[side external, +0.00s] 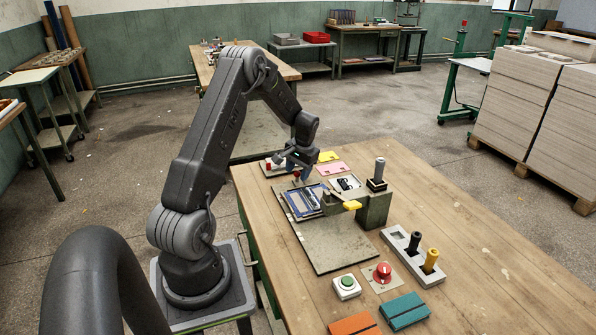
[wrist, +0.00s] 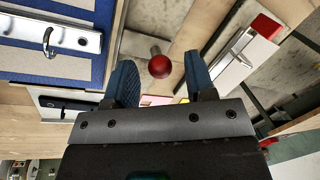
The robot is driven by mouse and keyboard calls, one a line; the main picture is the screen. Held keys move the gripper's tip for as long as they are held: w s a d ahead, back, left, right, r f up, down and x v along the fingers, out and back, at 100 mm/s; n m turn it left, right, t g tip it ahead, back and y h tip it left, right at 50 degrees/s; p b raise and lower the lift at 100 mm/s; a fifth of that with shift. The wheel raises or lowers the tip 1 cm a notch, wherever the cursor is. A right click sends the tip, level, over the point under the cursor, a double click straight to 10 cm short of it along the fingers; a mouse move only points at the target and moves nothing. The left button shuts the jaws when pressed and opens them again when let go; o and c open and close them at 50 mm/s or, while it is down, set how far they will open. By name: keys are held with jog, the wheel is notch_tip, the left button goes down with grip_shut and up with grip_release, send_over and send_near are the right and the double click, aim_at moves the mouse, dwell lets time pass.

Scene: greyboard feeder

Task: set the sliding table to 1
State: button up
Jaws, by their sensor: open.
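My gripper (side external: 296,166) hangs over the far left part of the workbench, pointing down. In the wrist view its two dark blue fingers (wrist: 160,82) are apart, with nothing clamped. A round red knob on a metal stem (wrist: 159,67) shows in the gap, apart from both fingers; how far below them it is, I cannot tell. A blue-topped fixture with metal rails (side external: 306,201) lies just in front of the gripper; its blue top (wrist: 72,66) and a metal hook fill the left of the wrist view. I cannot tell which part is the sliding table, and no number is readable.
A green block (side external: 375,211) with a yellow lever (side external: 351,205) stands right of the fixture, a grey-handled post (side external: 379,170) behind it. Nearer are a green button (side external: 346,283), a red button (side external: 382,271) and a grey holder (side external: 398,245). The bench's right side is clear.

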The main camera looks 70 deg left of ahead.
jog(key=shift+f, duration=0.1)
jog(key=shift+c, duration=0.4)
grip_shut()
